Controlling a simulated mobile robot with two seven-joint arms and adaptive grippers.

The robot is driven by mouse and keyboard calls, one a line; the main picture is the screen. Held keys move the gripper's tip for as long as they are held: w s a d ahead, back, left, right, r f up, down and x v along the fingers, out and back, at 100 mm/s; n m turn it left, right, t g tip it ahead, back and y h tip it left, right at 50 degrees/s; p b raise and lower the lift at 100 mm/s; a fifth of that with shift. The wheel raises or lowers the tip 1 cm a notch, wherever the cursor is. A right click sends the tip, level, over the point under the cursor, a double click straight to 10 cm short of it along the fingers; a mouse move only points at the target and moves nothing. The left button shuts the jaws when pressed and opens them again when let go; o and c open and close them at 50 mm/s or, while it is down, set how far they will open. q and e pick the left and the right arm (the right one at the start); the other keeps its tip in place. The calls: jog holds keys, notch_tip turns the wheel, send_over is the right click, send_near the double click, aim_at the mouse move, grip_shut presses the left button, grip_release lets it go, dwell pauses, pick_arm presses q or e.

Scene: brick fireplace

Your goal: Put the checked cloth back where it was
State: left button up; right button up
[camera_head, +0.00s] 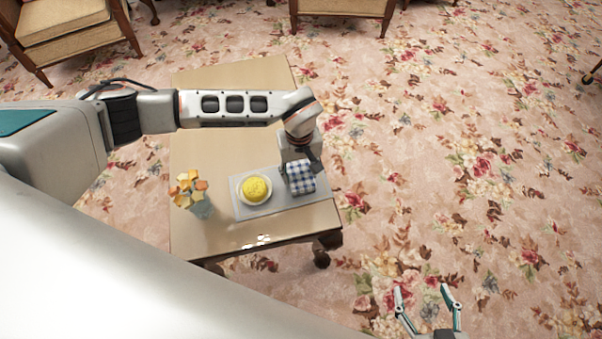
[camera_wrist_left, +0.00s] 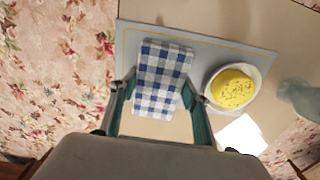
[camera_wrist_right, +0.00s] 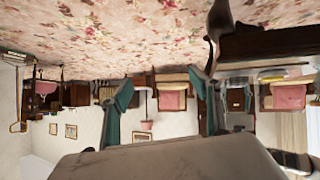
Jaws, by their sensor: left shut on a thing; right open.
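The blue-and-white checked cloth (camera_head: 301,179) is folded and appears over the right end of the grey placemat (camera_head: 240,211) on the table. In the left wrist view the cloth (camera_wrist_left: 160,72) lies between the fingers of my left gripper (camera_wrist_left: 158,92), which is shut on it. In the head view my left gripper (camera_head: 299,164) is at the cloth's far edge and hides part of it. I cannot tell whether the cloth touches the placemat. My right gripper (camera_head: 421,290) is open and empty over the carpet, right of the table.
A white bowl with yellow food (camera_head: 256,188) stands on the placemat left of the cloth. A glass (camera_head: 203,209) with orange and yellow pieces above it stands farther left. The far tabletop (camera_head: 240,75) is clear.

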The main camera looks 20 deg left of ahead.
pick_arm(q)
jog(key=shift+s+f, duration=0.15)
jog(key=shift+f, duration=0.75)
jog(key=shift+r, duration=0.15)
jog(key=o, duration=1.2)
